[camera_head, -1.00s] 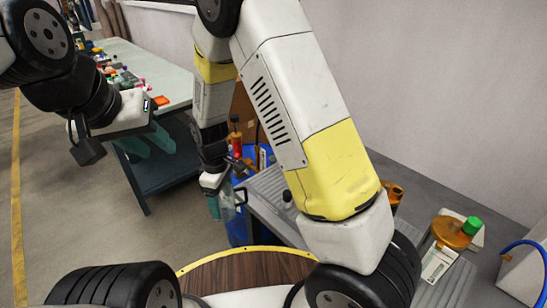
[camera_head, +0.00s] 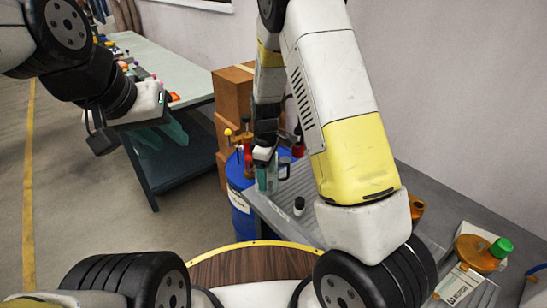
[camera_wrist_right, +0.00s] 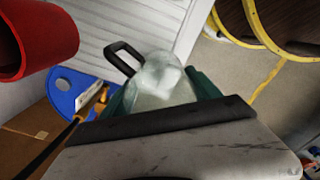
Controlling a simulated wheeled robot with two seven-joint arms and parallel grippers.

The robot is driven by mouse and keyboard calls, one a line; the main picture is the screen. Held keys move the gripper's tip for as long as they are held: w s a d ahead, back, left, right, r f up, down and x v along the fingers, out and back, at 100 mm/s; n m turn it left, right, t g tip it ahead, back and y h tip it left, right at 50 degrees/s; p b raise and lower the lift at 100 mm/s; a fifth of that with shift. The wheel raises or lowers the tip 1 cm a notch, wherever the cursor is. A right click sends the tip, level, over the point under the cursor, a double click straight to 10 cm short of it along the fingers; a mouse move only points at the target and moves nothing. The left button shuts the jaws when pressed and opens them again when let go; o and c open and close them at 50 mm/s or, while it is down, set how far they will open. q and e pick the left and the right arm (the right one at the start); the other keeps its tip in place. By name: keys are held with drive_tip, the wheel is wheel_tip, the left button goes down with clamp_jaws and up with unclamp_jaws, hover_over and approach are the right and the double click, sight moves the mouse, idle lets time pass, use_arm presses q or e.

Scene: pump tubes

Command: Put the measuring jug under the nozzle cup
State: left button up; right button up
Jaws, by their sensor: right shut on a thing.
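My right gripper (camera_head: 264,176) is shut on the measuring jug (camera_head: 273,181), a small clear vessel with a black handle, held beside the metal bench. In the right wrist view the jug (camera_wrist_right: 160,82) sits between the teal fingers, its dark handle pointing up-left. A red cylinder (camera_wrist_right: 38,38), possibly the nozzle cup, shows at the upper left of that view, apart from the jug. A small red part (camera_head: 248,160) shows just left of the gripper in the head view. My left gripper (camera_head: 163,137) is open and empty in front of the green-topped table.
A blue drum (camera_head: 240,215) stands left of the grey bench (camera_head: 270,207), with brown boxes (camera_head: 228,90) behind it. A black-capped bottle (camera_head: 298,207) stands on the bench. The table (camera_head: 165,80) holds several small items.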

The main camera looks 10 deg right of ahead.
drive_tip(key=w+d, duration=0.1)
drive_tip(key=d, duration=0.2)
drive_tip(key=w+d, duration=0.1)
drive_tip(key=shift+w+d, duration=0.15)
drive_tip(key=shift+w, duration=0.2)
drive_tip(key=shift+s+f, duration=0.15)
drive_tip(key=shift+f, duration=0.6)
drive_tip(key=shift+f, duration=0.15)
drive_tip(key=o, duration=1.4)
wheel_tip(320, 180, up, 12)
drive_tip(key=shift+r, duration=0.15)
drive_tip(key=shift+a, duration=0.2)
